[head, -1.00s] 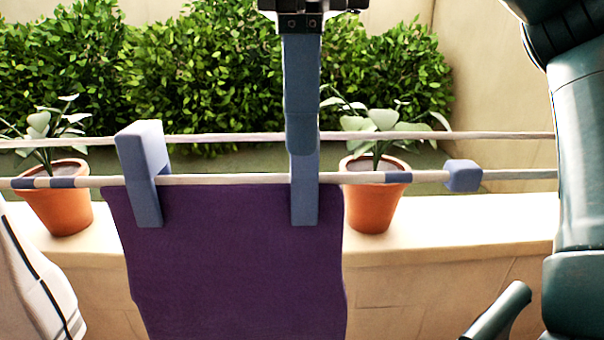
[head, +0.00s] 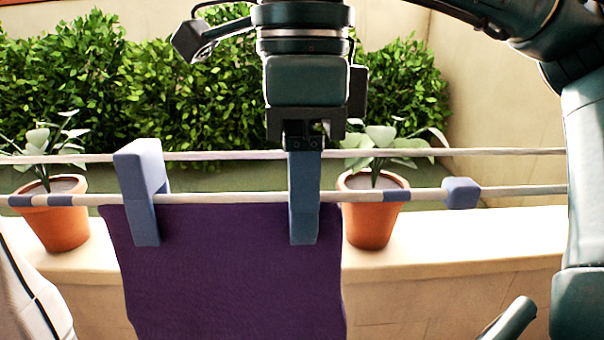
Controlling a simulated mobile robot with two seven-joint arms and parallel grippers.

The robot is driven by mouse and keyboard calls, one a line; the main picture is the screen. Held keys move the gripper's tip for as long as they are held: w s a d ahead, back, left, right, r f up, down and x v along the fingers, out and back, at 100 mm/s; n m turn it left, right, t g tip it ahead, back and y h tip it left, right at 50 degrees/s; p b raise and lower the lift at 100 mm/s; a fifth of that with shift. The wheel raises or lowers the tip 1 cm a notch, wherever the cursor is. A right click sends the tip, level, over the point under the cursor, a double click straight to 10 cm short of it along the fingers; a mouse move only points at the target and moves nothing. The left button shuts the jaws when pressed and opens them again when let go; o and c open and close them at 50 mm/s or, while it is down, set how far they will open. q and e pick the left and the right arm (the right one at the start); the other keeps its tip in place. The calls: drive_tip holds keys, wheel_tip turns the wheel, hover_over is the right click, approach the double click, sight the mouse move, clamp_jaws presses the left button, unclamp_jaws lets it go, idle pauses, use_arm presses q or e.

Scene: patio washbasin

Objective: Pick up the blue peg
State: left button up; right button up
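A purple cloth (head: 230,275) hangs from the front rail (head: 250,197). Two blue pegs sit over the rail at its top: the left blue peg (head: 143,205) near the left corner, the right blue peg (head: 304,228) near the right corner. My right gripper (head: 304,180) points down at the right blue peg from above. My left gripper is out of view.
A second rail (head: 480,152) runs behind the front one. A blue block (head: 461,193) sits on the front rail at the right. Potted plants in a left pot (head: 55,222) and a right pot (head: 368,226) stand on the ledge (head: 450,240) behind, before a hedge (head: 200,100).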

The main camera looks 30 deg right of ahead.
drive_tip(key=c, duration=0.6)
drive_tip(key=shift+c, duration=0.2)
wheel_tip(320, 180, up, 10)
drive_tip(key=shift+p, duration=0.85)
